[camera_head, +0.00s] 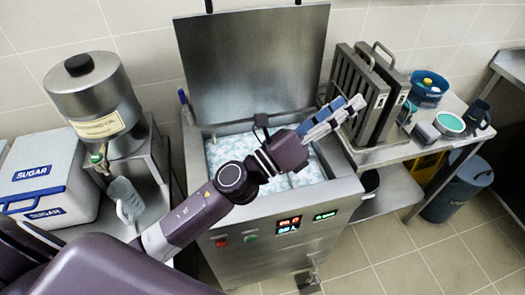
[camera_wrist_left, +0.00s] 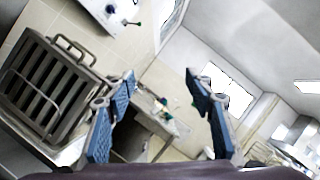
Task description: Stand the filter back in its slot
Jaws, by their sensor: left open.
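Grey metal baffle filters (camera_head: 382,88) with wire handles stand upright in a row on the steel side table, right of the fryer. They also show at the left of the left wrist view (camera_wrist_left: 42,88). My left gripper (camera_head: 346,107) is open and empty, with blue finger pads, reaching over the vat beside the front of the filters. Its fingertips overlap the filters' left edge in the head view; I cannot tell whether they touch. In the wrist view the filters lie outside the two spread fingers. The slots at the filters' feet are hard to make out. My right gripper is not in view.
The vat (camera_head: 315,172) under my arm holds pale, cloudy liquid, with its lid (camera_head: 250,65) raised behind. Blue tubs and cups (camera_head: 428,90) crowd the side table's right. A metal urn (camera_head: 95,95) and sugar box (camera_head: 45,180) stand left. The floor at front right is clear.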

